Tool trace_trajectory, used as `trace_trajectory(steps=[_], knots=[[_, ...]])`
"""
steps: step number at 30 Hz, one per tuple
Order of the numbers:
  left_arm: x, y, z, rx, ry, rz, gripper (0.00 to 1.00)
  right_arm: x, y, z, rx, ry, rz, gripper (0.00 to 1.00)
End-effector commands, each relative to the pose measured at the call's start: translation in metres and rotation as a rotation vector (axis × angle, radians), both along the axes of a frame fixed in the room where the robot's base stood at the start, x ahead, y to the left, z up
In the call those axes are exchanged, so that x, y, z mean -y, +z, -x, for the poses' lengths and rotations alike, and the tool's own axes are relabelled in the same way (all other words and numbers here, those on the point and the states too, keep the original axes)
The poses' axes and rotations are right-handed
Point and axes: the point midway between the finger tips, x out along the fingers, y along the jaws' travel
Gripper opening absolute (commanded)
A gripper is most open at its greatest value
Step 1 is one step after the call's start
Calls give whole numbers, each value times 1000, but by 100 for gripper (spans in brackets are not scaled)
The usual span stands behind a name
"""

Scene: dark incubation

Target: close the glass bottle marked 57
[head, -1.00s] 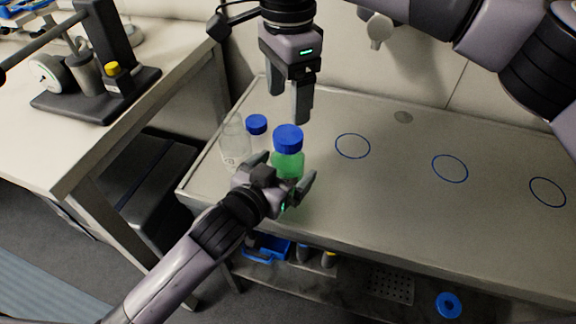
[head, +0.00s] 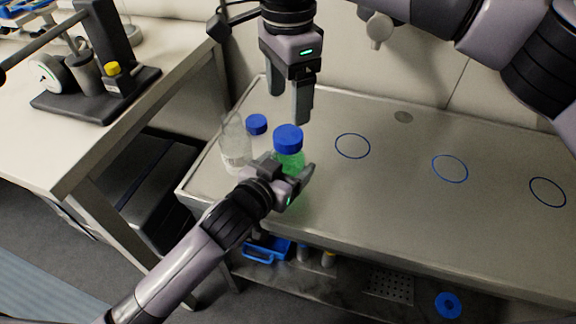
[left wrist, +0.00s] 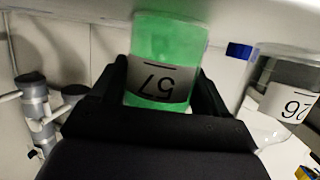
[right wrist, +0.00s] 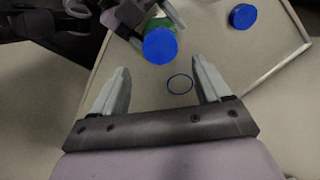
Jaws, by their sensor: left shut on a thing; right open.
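The glass bottle marked 57 (left wrist: 160,85) holds green liquid, and its label shows upside down in the left wrist view. In the head view the bottle (head: 290,160) stands upright on the bench with a blue cap (head: 288,138) on its mouth; how tight the cap is cannot be told. My left gripper (head: 298,178) is shut on the bottle's body, its fingers on both sides. My right gripper (head: 291,108) is open and empty, pointing down above and behind the bottle. The right wrist view shows the cap (right wrist: 160,46) beyond its open fingers (right wrist: 165,85).
A clear, empty-looking bottle (head: 235,145), marked 26 or similar (left wrist: 295,103), stands uncapped left of bottle 57. A loose blue cap (head: 256,124) lies behind it. Blue rings (head: 449,168) mark the bare bench (head: 390,210) to the right.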

Motion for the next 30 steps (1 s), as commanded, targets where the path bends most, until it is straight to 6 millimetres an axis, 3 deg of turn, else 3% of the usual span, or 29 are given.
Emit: trace_trajectory(steps=[11, 22, 30], knots=[[0, -1, 0, -2, 0, -1, 0, 0, -7, 0, 0, 0, -1, 77], [0, -1, 0, -2, 0, -1, 0, 1, -61, 0, -2, -1, 0, 77], [0, -1, 0, -2, 1, -1, 0, 0, -80, 0, 0, -1, -1, 77]])
